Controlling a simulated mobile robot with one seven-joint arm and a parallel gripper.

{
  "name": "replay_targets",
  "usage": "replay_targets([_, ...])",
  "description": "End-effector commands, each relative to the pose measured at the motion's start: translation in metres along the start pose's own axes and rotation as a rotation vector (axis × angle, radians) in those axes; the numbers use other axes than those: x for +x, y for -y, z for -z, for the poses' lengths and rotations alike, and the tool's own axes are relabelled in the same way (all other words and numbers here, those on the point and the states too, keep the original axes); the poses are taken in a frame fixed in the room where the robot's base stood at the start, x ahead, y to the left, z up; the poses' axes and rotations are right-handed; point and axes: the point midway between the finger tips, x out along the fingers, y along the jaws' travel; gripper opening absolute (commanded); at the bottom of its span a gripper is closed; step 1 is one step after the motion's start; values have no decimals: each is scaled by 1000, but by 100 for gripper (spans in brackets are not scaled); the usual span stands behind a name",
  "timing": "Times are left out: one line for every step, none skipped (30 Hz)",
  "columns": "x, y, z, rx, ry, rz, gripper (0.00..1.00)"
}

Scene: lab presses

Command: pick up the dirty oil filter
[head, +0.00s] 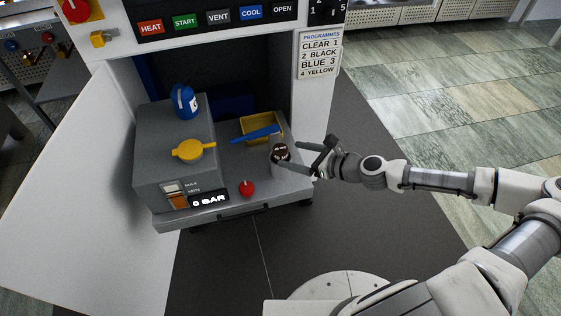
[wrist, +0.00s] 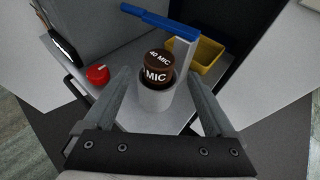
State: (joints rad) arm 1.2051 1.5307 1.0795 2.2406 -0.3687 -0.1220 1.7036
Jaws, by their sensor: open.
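The oil filter is a dark brown cylinder with white "40 MIC" lettering (wrist: 158,70), also seen in the head view (head: 281,150). It stands upright in a grey cylindrical housing (wrist: 155,101) on the unit's shelf, its top part showing above the rim and its lower part hidden inside. My gripper (head: 288,156) is open, with one finger on either side of the housing and filter. In the wrist view the gripper (wrist: 160,90) has the filter roughly centred between its fingers. I cannot tell whether either finger touches the housing.
A blue lever (head: 256,134) lies behind the filter, near a yellow tray (head: 270,122). A red knob (head: 247,188) sits to the left at the shelf front. The white door is open.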

Motion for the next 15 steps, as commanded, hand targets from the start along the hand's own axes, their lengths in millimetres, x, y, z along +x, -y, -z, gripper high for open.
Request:
replay_targets([2,0,0,-1,0,1,90])
replay_targets([3,0,0,-1,0,1,90])
replay_targets([5,0,0,-2,0,1,90])
replay_targets([7,0,0,-3,0,0,90])
replay_targets([9,0,1,-4,-1,-1,90])
replay_targets([14,-1,1,-4,-1,-2,90])
replay_targets([17,-1,1,-4,-1,-2,90])
replay_targets([22,-2,0,-5,0,-3,90])
replay_targets([27,-2,0,-4,-1,-2,90])
replay_targets([31,-3,0,-5,-1,-3,90])
replay_targets([35,-3,0,-5,-1,-3,90])
replay_targets([40,-2,-1,-5,0,-2,90])
replay_targets([43,-2,-1,-4,-1,-1,90])
replay_targets([46,-2,-1,-3,-1,-1,90])
replay_targets([49,-2,-2,-4,-1,-2,90])
